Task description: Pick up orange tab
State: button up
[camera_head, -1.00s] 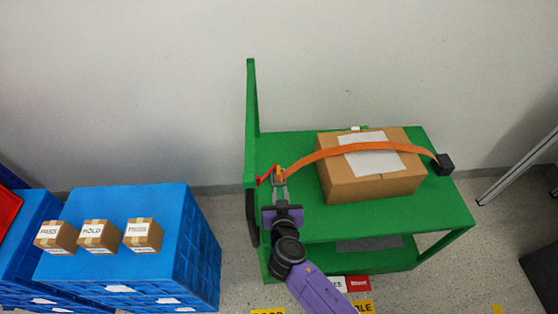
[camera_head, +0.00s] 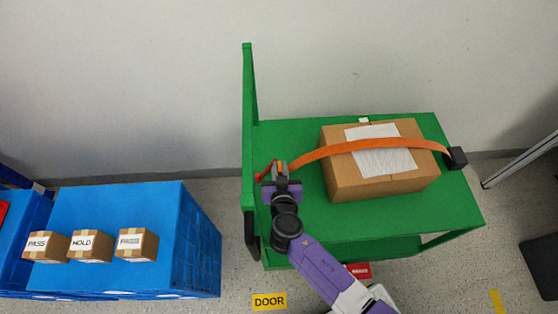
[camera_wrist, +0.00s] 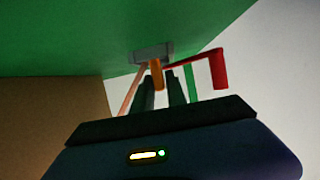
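The orange tab (camera_wrist: 156,75) is a short upright piece in the wrist view, hanging from a grey block (camera_wrist: 152,52). My gripper (camera_wrist: 161,82) has its two dark fingers apart, with the tab at their tips, near the left finger. I see a gap beside the tab, and no clear grip on it. In the head view my gripper (camera_head: 280,166) is at the left end of the orange strap (camera_head: 350,148), by the green upright. There the fingers largely hide the tab. The strap arches over a cardboard box (camera_head: 378,182) to a black block (camera_head: 457,158).
A red lever (camera_head: 266,172) sits just left of my gripper; it shows close to the right finger in the wrist view (camera_wrist: 219,70). The green cart (camera_head: 300,240) has a tall upright (camera_head: 248,100). Blue crates (camera_head: 120,210) with small boxes stand left.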

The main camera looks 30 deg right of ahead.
grip_shut()
jog(key=shift+w, duration=0.1)
